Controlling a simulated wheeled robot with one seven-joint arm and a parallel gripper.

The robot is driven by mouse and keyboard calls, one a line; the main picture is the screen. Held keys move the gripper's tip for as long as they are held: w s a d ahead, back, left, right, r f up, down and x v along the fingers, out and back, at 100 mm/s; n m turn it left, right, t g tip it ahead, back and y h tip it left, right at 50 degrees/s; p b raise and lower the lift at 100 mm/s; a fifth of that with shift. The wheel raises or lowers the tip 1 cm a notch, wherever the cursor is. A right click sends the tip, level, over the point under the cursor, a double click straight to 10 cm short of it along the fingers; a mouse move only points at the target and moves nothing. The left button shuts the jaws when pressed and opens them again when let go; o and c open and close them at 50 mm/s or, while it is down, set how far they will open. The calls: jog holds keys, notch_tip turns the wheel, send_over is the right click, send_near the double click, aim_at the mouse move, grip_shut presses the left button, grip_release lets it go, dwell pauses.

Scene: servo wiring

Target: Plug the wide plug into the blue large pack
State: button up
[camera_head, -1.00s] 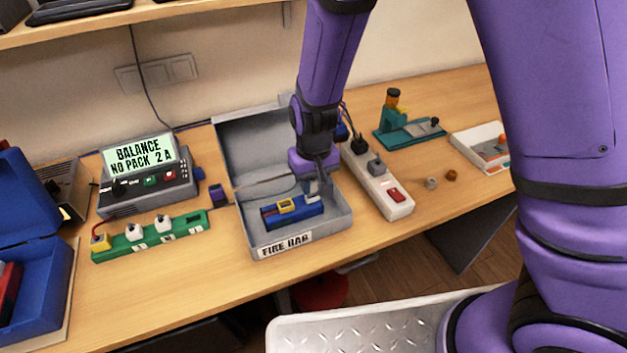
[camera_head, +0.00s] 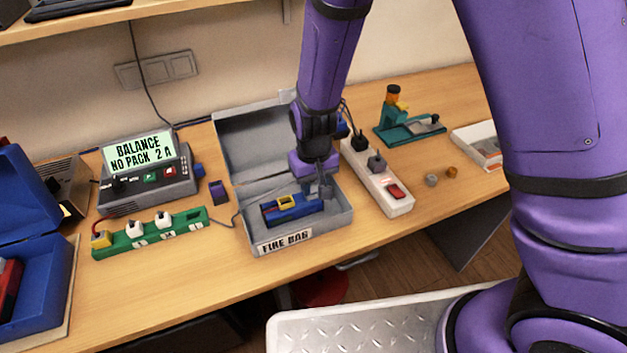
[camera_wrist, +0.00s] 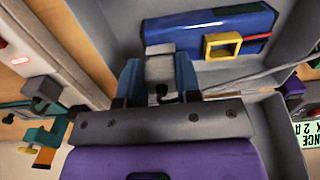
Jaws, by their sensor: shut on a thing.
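The blue large pack (camera_head: 286,214) lies in the open grey fire bag (camera_head: 345,212), with a yellow square loop (camera_head: 286,202) on top. My gripper (camera_head: 326,190) is at the pack's right end. In the wrist view my gripper (camera_wrist: 158,75) is shut on a light grey plug (camera_wrist: 160,69), which looks like the wide plug. The plug is very close to the pack's pale end; I cannot tell whether it is seated. A grey cable (camera_wrist: 252,82) runs to the right.
A balance charger (camera_head: 150,180) reading "NO PACK 2 A" and a green strip (camera_head: 185,224) stand left of the bag. A white power strip (camera_head: 375,185) with a red switch stands close on its right, near my gripper. The bag's raised lid (camera_head: 245,145) is behind.

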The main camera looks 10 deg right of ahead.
aim_at(314, 183)
jog(key=shift+f, duration=0.45)
jog(key=o, duration=1)
notch_tip(314, 183, up, 10)
jog(key=shift+r, duration=0.4)
